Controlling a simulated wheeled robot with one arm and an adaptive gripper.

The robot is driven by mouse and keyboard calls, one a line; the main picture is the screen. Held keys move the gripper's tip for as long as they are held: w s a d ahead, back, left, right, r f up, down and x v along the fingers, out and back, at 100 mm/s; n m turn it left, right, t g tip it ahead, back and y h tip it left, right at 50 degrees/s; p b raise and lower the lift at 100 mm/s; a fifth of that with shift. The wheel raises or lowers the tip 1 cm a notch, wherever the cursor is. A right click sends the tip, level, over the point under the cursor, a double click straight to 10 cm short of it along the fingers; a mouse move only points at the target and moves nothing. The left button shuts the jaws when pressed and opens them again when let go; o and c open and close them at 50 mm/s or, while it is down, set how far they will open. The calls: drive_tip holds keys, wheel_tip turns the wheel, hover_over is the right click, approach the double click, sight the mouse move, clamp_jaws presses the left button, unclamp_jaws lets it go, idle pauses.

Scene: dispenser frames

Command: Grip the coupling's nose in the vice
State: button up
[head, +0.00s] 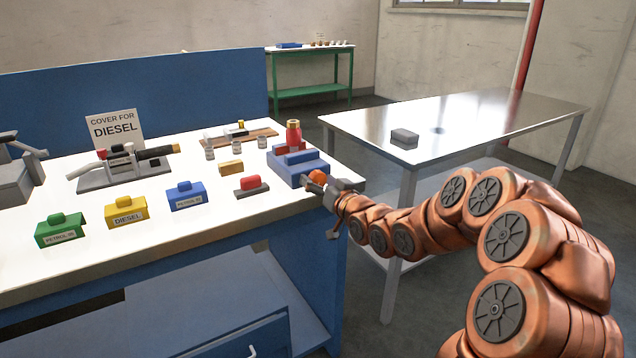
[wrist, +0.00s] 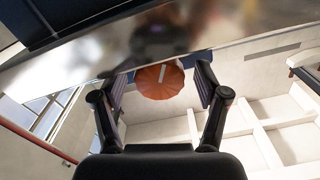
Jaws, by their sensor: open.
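The blue vice (head: 298,168) stands at the bench's right front corner. The red coupling (head: 293,137), with a brass-coloured top end, stands upright at the vice's jaws. Its lower end is hidden, and I cannot tell whether the jaws touch it. An orange round knob (head: 320,177) is at the vice's near right side. My gripper (head: 329,191) is at this knob. In the wrist view the knob (wrist: 153,85), with a pale stripe, shows between the spread fingers of my gripper (wrist: 160,78). A gap shows on both sides of it.
The white bench (head: 240,210) holds green, yellow and blue labelled covers (head: 126,211), a red-and-grey block (head: 251,187) and a nozzle on a grey stand (head: 125,172). A metal table (head: 470,115) with a grey box (head: 404,139) stands to the right, mostly clear.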

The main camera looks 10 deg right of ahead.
drive_tip(key=v, duration=0.7)
drive_tip(key=shift+s, duration=0.2)
idle(0.5)
